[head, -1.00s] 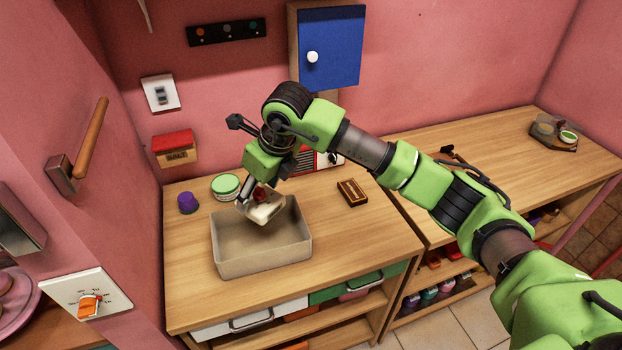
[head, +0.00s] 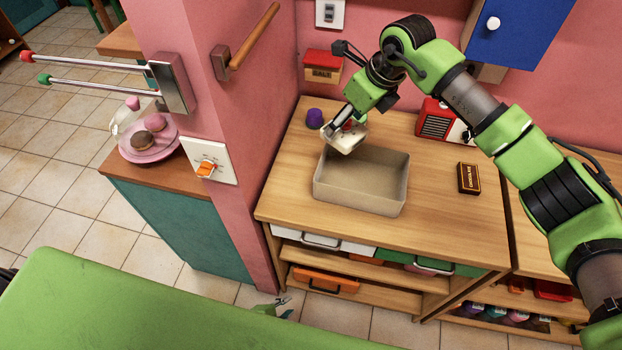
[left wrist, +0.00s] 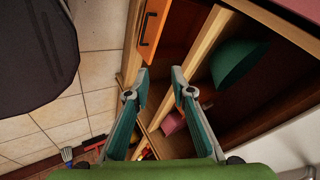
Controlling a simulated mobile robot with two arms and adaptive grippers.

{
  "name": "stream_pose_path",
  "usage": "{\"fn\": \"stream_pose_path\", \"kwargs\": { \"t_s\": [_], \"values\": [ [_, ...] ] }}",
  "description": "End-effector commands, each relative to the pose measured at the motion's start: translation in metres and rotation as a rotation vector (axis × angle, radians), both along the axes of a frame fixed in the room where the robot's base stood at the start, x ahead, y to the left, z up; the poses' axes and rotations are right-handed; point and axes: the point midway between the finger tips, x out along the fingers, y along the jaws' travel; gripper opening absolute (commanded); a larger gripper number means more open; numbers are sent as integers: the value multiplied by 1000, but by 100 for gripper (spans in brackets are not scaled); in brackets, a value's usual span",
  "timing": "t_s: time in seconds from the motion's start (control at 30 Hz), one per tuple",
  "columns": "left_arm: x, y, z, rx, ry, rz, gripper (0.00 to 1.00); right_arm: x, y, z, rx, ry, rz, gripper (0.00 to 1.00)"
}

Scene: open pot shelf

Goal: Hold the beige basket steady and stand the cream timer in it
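The beige basket (head: 359,195) is an open, empty-looking box on the wooden counter, in the head view. My right gripper (head: 337,130), on the arm from the right, is shut on the cream timer (head: 346,141). It holds the timer tilted at the basket's back left corner; I cannot tell whether they touch. My left arm fills the lower left of the head view. Its gripper (head: 275,308) is low, in front of the cabinet and apart from the basket. In the left wrist view its two fingers (left wrist: 161,76) are apart with nothing between them.
A purple cup (head: 314,118) stands behind the basket, a red radio (head: 434,119) farther back, and a dark chocolate box (head: 469,178) to the right. Below the counter edge are shelves and an orange drawer (head: 325,283). A pink wall (head: 232,120) closes the left side.

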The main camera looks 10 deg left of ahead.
Motion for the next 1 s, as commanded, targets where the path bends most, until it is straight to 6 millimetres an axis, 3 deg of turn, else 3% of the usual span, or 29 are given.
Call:
{"fn": "stream_pose_path", "kwargs": {
  "t_s": [0.1, 0.3, 0.5, 0.63, 0.73, 0.8, 1.0],
  "values": [
    [41, -39, 47, 69, -193, -236, 22, 0, 0, 1, 2, -1, 0, 32],
    [82, -111, 134, 217, -542, -607, 22, 0, 0, 1, 2, -1, 0, 32],
    [91, -182, 231, 412, -932, -936, 22, 0, 0, 1, 2, -1, 0, 32],
    [94, -215, 301, 639, -1204, -1094, 22, 0, 0, 1, 2, -1, 0, 32],
    [117, -210, 346, 895, -1307, -1105, 22, 0, 0, 1, 2, -1, 0, 32],
    [140, -190, 367, 1070, -1289, -1071, 22, 0, 0, 1, 2, -1, 0, 32],
    [190, -118, 391, 1411, -1050, -1003, 22, 0, 0, 1, 2, -1, 0, 32]
  ]
}}
